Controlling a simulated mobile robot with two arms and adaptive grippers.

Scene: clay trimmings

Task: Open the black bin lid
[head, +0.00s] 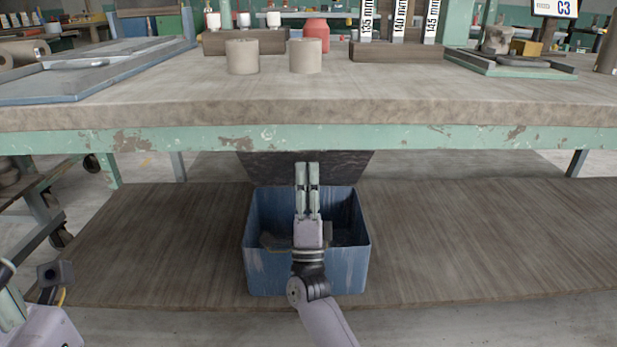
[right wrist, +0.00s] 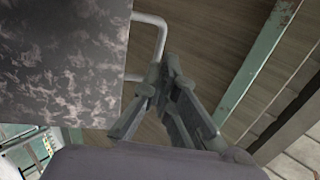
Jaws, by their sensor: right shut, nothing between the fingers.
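The blue bin (head: 255,270) stands on the lower wooden shelf under the workbench, its top uncovered and dark contents partly visible. Its black lid (head: 345,162) is tilted up at the bin's back, below the bench edge; its upper part is hidden. In the right wrist view the mottled lid (right wrist: 65,65) fills the left side, with a grey bar handle (right wrist: 161,38) at its edge. My right gripper (head: 307,168) is shut and empty, in front of the lid and above the bin; its fingers (right wrist: 168,68) are close to the handle. My left gripper (head: 12,300) is partly cut off at lower left.
The workbench (head: 180,115) overhangs the bin, with its green rail (head: 400,137) close above the lid. Clay cylinders (head: 242,57) stand on top. The lower shelf (head: 480,245) is clear on both sides of the bin. A cart with casters stands at left.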

